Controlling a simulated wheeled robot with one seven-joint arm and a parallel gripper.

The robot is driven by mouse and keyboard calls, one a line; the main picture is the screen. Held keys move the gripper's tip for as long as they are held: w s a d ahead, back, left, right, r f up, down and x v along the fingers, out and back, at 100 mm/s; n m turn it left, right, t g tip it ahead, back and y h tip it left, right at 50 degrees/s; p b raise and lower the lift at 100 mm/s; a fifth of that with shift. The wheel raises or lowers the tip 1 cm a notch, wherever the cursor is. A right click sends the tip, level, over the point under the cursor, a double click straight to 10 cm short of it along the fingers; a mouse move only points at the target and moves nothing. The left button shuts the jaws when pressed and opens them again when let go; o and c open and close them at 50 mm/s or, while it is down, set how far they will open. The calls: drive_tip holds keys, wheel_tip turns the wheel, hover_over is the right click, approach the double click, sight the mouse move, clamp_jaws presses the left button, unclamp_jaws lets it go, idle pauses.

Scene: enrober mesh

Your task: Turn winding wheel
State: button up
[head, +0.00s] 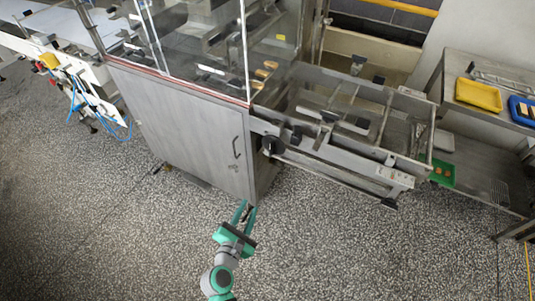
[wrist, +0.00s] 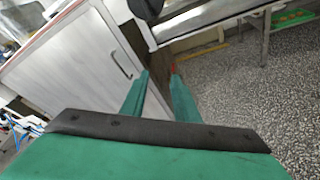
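The winding wheel appears to be the dark round knob (head: 271,145) on the front left end of the steel mesh frame, next to the cabinet's corner. A dark rounded part at the top edge of the wrist view (wrist: 147,8) looks like the same wheel, cut off by the frame. My gripper (head: 248,206) has green fingers and is below and in front of the wheel, near the cabinet's bottom corner, apart from it. In the wrist view the two fingers (wrist: 160,72) stand apart with nothing between them, so it is open and empty.
A steel cabinet (head: 180,125) with a door handle (head: 236,148) stands left of the wheel. The steel frame (head: 340,165) extends right. A side table holds a yellow tray (head: 478,95) and a blue tray (head: 522,110). The speckled floor (head: 330,245) in front is clear.

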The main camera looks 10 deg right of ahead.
sight(270, 150)
drive_tip(key=w+d+r+n+h, duration=0.3)
drive_tip(key=w+r+n+h, duration=0.1)
drive_tip(key=w+r, duration=0.45)
drive_tip(key=shift+t, duration=0.4)
drive_tip(key=x, duration=0.9)
drive_tip(key=shift+w+d+r, duration=0.3)
drive_tip(key=shift+d+r, duration=0.05)
clamp_jaws()
